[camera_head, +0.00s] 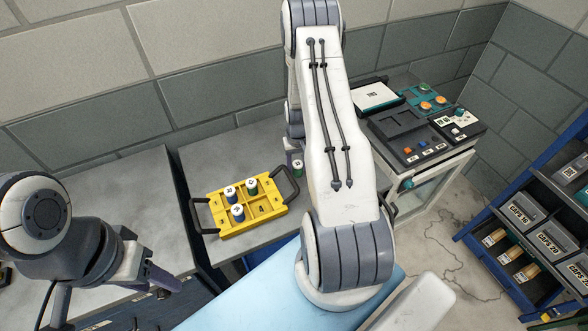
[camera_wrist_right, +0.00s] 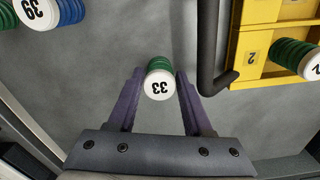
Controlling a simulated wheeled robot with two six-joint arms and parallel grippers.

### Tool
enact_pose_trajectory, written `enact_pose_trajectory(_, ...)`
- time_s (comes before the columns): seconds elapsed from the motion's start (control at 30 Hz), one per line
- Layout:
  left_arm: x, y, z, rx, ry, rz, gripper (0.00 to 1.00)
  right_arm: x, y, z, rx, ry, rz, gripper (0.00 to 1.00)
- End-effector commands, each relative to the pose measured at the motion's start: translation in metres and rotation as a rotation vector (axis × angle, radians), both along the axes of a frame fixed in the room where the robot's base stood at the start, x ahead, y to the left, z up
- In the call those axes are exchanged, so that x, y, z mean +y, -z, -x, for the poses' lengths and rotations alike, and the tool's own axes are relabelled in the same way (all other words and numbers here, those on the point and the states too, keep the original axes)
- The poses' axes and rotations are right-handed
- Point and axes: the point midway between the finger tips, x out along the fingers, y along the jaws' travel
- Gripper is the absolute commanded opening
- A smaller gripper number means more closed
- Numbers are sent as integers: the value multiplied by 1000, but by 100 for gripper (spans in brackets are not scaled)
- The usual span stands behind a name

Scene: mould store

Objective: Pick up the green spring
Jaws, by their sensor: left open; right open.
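A green spring with a white cap marked 33 stands on the grey table. It shows in the right wrist view (camera_wrist_right: 160,66) and in the head view (camera_head: 298,169), just right of the yellow tray. My right gripper (camera_wrist_right: 160,75) is open, its two purple fingers on either side of the spring with narrow gaps visible. In the head view my right gripper (camera_head: 291,156) is partly hidden by my right arm. My left gripper (camera_head: 164,284) is open and empty at the lower left, far from the spring.
The yellow tray (camera_head: 222,231) has dark handles and holds two blue springs and a green spring (camera_head: 252,186). Its handle (camera_wrist_right: 206,60) is close to my right finger. More capped springs (camera_wrist_right: 50,12) lie upper left in the wrist view. A device console (camera_head: 405,150) stands right.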

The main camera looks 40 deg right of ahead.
Motion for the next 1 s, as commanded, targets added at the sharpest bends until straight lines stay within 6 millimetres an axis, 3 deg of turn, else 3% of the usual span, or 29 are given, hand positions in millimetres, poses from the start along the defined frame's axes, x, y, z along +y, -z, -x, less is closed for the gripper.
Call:
enact_pose_trajectory(0.03, 0, 0, 0, 0, 0, 0, 50, 0, 0, 0, 0, -1, 0, 50)
enact_pose_trajectory(0.17, 0, 0, 0, 0, 0, 0, 50, 1, 0, 0, 0, -1, 0, 1)
enact_pose_trajectory(0.67, 0, 6, 0, 0, -1, 0, 50, 0, -10, -1, -3, -1, 1, 0)
enact_pose_trajectory(0.9, 0, 22, 0, 0, -3, 0, 50, 0, -42, -1, -4, -1, 2, 0)
enact_pose_trajectory(1.0, 0, 30, 0, 0, -2, 0, 50, -13, -53, 22, -2, 5, 2, 0)
